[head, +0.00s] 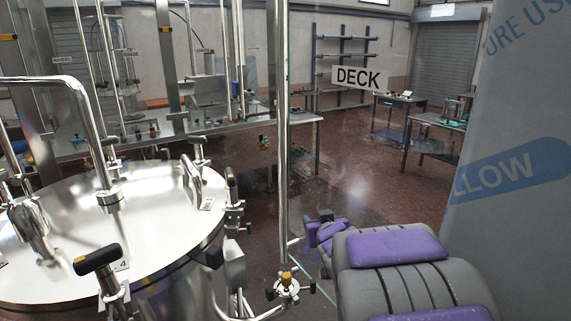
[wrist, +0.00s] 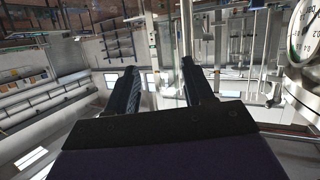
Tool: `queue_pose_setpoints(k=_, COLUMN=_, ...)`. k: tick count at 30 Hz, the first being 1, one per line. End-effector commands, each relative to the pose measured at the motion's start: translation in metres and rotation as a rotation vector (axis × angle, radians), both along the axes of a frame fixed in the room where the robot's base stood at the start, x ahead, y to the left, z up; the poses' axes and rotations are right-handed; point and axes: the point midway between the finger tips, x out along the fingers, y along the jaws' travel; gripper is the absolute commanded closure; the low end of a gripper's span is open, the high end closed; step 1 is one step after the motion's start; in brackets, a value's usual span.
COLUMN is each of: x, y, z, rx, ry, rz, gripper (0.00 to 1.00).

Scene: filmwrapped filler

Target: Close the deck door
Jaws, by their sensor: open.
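A white sign reading DECK (head: 359,78) shows in the head view, right of a tall shiny vertical post (head: 281,130). The sign seems to be on a clear panel, but the panel's edges are hard to make out. I cannot tell how far open the door stands. My gripper (wrist: 160,82) shows in the wrist view with its two dark fingers spread apart and nothing between them. Upright metal bars and frames stand beyond the fingers. No handle can be clearly told.
A round steel vessel lid (head: 150,225) with clamps and pipes fills the left. A valve with a yellow cap (head: 287,284) stands low beside the post. Benches (head: 404,101) and a blue rack (head: 340,60) stand beyond. A grey printed panel (head: 515,190) is at right. A dial gauge (wrist: 303,32) shows in the wrist view.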

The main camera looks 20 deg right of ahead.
Motion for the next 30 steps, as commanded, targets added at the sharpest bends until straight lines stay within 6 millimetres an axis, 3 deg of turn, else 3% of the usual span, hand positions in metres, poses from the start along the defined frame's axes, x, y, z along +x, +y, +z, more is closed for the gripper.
queue_pose_setpoints(k=3, x=0.026, y=0.004, z=0.024, rx=0.001, ry=-0.133, rz=0.073, gripper=0.48)
queue_pose_setpoints(k=9, x=0.046, y=0.011, z=0.048, rx=0.022, ry=-0.281, rz=0.170, gripper=0.48)
queue_pose_setpoints(k=17, x=0.061, y=-0.001, z=0.051, rx=0.042, ry=-0.319, rz=0.199, gripper=0.48)
queue_pose_setpoints(k=30, x=0.130, y=0.011, z=0.050, rx=0.034, ry=-0.313, rz=0.199, gripper=0.48)
